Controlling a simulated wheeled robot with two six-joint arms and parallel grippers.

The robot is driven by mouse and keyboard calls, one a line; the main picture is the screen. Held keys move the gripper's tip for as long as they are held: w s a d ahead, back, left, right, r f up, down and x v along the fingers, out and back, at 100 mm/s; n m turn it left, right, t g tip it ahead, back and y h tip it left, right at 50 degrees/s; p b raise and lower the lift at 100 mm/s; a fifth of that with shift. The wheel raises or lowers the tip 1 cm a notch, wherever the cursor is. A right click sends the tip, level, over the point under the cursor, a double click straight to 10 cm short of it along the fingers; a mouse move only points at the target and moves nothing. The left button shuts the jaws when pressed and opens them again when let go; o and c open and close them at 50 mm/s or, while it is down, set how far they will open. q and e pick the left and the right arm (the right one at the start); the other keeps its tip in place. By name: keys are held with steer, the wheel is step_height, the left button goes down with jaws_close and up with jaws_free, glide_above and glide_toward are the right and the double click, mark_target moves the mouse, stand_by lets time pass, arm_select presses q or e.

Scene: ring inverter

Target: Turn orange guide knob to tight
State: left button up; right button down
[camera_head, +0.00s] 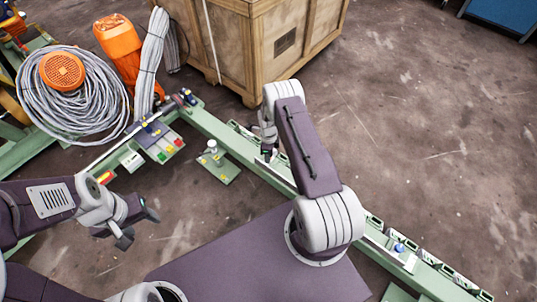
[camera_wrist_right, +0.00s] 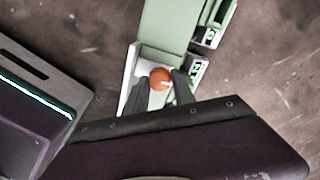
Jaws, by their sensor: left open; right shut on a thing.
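The orange guide knob (camera_wrist_right: 159,76) shows in the right wrist view on a pale plate of the green rail. A short white mark on it points toward the right and slightly down. My right gripper (camera_wrist_right: 161,82) has one dark finger on each side of the knob and is shut on it. In the head view my right gripper (camera_head: 268,148) reaches down over the green rail, and I cannot make out the knob there. My left gripper (camera_head: 136,225) is open and empty at the left, over bare floor, away from the rail.
The green rail (camera_head: 232,145) runs diagonally, with a blue knob (camera_head: 399,248) farther along it. A button panel (camera_head: 160,141), a grey cable coil (camera_head: 75,115) and an orange motor (camera_head: 120,45) are at the left. A wooden crate (camera_head: 240,45) stands behind.

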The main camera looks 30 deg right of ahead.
steer(key=c, duration=1.1)
jaws_free()
steer(key=shift+o, duration=0.2)
step_height(320, 180, up, 9)
steer(key=p, duration=0.5)
